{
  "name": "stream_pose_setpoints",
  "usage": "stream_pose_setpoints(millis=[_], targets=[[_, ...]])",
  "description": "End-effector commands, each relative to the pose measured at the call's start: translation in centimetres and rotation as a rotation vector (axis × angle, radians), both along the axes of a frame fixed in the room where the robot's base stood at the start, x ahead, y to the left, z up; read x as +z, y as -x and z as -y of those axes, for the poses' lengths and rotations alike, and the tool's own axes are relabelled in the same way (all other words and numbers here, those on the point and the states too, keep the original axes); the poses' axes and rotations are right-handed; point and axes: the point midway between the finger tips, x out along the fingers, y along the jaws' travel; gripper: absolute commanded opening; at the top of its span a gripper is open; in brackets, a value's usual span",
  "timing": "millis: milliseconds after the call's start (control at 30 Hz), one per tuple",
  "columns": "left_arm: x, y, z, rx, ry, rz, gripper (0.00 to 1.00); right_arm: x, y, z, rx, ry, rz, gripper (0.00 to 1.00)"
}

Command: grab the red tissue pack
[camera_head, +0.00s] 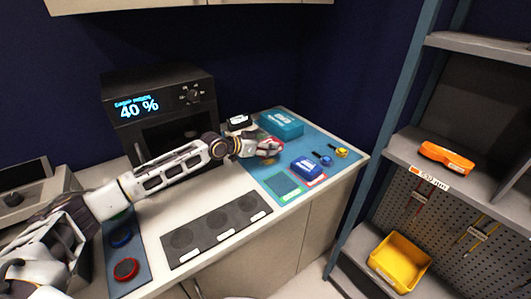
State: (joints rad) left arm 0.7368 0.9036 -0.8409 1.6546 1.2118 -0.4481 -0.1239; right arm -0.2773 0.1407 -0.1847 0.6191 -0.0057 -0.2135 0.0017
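A small red and white item (269,145), which looks like the red tissue pack, shows at the end of my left gripper (264,149) over the blue mat. The gripper partly hides it, and the fingers are too small to tell whether they are closed on it. My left arm reaches in from the left across the counter. My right gripper is not in view.
The blue mat (258,178) also holds a teal box (281,124), a blue pack (306,166) and small blue and yellow items. A black appliance (160,100) stands behind my arm. A shelf with an orange item (446,157) and yellow bin (399,262) is at right.

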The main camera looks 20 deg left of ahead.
Motion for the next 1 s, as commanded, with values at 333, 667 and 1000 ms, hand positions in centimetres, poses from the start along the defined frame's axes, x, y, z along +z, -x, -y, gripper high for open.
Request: stream_pose_setpoints(millis=[333,667,1000], targets=[[4.1,0.0,0.0,0.000,0.000,0.001,0.38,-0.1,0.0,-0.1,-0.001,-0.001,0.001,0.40],[4.6,0.0,0.0,0.000,0.000,0.000,0.38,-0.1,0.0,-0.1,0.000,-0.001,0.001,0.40],[4.6,0.0,0.1,-0.001,0.000,0.000,0.38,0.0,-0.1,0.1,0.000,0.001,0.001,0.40]])
